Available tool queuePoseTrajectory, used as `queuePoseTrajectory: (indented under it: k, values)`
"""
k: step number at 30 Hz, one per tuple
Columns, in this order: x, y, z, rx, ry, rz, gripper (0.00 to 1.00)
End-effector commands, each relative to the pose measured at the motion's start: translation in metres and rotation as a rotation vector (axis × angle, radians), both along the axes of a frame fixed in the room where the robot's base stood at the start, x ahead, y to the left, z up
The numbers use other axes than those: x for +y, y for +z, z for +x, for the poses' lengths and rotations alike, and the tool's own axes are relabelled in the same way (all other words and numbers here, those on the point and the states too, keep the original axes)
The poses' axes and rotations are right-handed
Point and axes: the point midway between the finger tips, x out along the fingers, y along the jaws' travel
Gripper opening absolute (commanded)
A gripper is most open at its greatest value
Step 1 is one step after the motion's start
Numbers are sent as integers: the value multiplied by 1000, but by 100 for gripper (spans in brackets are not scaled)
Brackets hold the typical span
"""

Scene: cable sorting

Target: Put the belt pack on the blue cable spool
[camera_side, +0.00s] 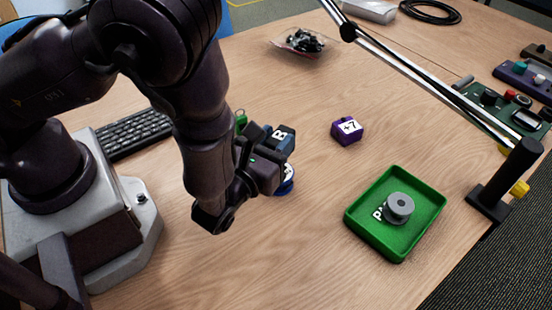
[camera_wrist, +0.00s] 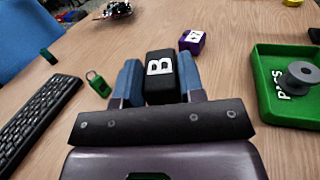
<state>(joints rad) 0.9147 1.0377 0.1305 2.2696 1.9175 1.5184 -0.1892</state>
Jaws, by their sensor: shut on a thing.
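The belt pack is a black block with a white B; it shows in the wrist view (camera_wrist: 159,86) and, partly covered, in the side view (camera_side: 278,134). My gripper (camera_wrist: 160,76) is shut on it, with one blue finger on each side. In the side view my gripper (camera_side: 275,146) holds the pack above the table. The blue cable spool (camera_side: 287,187) stands on the table just below my gripper, mostly hidden behind it, with a bit of white label showing. The spool is hidden in the wrist view. I cannot tell whether pack and spool touch.
A purple block (camera_side: 348,130) marked +7 stands to the right. A green tray (camera_side: 402,249) holds a grey spool (camera_side: 399,207). A keyboard (camera_side: 122,135) and a green padlock-like tag (camera_wrist: 98,83) lie to the left. A lamp pole (camera_side: 440,82) crosses the upper right.

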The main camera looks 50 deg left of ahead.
Motion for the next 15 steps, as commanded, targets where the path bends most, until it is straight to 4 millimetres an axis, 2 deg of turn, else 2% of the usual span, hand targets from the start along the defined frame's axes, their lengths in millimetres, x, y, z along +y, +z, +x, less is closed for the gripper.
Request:
queuePoseTrajectory:
  k: [9,15]
  values:
    - [1,-36,0,1,3,2,8]
    - [1,-43,0,-1,3,-1,8]
